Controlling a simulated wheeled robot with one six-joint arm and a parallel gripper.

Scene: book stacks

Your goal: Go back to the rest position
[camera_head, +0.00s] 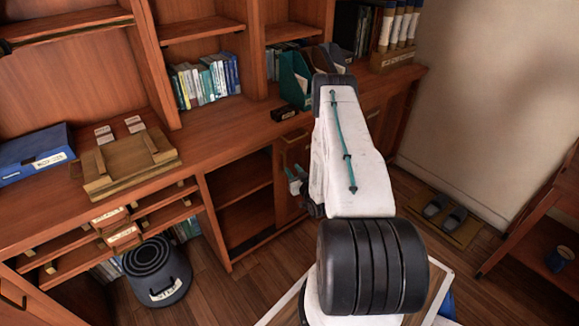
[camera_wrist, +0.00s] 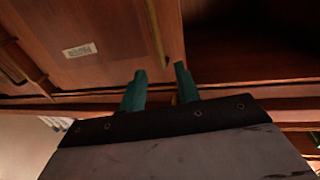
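My gripper (camera_head: 295,180) hangs low in front of the cabinet, left of my white arm, in the head view. In the wrist view its two teal fingers (camera_wrist: 160,92) stand apart with nothing between them. Beyond them is a wooden cabinet door (camera_wrist: 95,40) with a pale label and a long handle. Next to the door is a dark open compartment (camera_wrist: 240,40). My arm hides part of the cabinet front in the head view.
The wooden counter (camera_head: 225,125) holds a blue box (camera_head: 35,155), a wooden stand (camera_head: 128,163) and a teal file holder (camera_head: 294,80). Slippers (camera_head: 445,210) lie on a mat at right. Bare floor (camera_head: 255,280) shows before the cabinet.

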